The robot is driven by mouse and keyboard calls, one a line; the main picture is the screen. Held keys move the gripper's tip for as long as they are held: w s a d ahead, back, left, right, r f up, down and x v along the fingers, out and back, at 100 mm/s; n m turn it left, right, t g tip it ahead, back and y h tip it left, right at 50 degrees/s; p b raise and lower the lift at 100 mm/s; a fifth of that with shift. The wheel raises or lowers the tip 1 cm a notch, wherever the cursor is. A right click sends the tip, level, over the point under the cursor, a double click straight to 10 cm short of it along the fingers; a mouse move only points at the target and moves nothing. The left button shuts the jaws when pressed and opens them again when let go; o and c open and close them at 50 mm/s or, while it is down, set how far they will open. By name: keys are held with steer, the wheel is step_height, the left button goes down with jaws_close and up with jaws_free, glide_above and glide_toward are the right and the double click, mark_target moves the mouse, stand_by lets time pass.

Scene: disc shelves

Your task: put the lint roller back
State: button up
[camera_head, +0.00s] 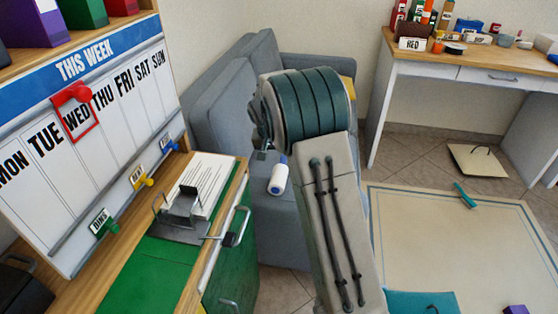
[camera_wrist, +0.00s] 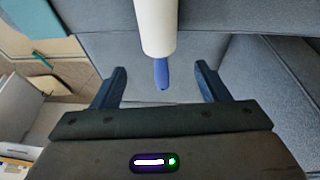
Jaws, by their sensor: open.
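The lint roller (camera_head: 278,178) has a white roll and a blue end and lies on the grey-blue sofa seat in the head view. In the wrist view, its white roll (camera_wrist: 155,25) comes in from the top edge, and its blue handle (camera_wrist: 162,74) points toward my gripper. My gripper (camera_wrist: 160,76) is open, with one dark finger on each side of the handle and a gap to both. No contact shows. In the head view my arm's links hide most of the gripper.
The grey-blue sofa (camera_head: 222,110) stands behind my arm. A wooden-topped cabinet (camera_head: 222,188) with a metal holder (camera_head: 183,210) and a week board (camera_head: 85,110) are at left. A cluttered desk (camera_head: 470,57) is at back right. A pale mat (camera_head: 450,235) covers the floor at right.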

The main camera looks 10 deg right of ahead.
steer(key=s+d+r+n+g+y, duration=0.1)
steer(key=s+r, duration=0.4)
steer(key=s, duration=0.4)
steer(key=s+d+r+n, duration=0.1)
steer(key=s+r, duration=0.4)
steer(key=s, duration=0.4)
steer(key=s+a+f+n+y, duration=0.1)
steer(key=s+n, duration=0.1)
steer(key=s, duration=1.6)
steer(key=shift+s+f+g, duration=0.15)
steer(key=shift+s+g, duration=0.25)
step_height(320, 180, up, 21)
steer(key=t+p, duration=0.1)
steer(key=p, duration=1.8)
steer(key=shift+a, duration=0.2)
steer(key=shift+f, duration=0.1)
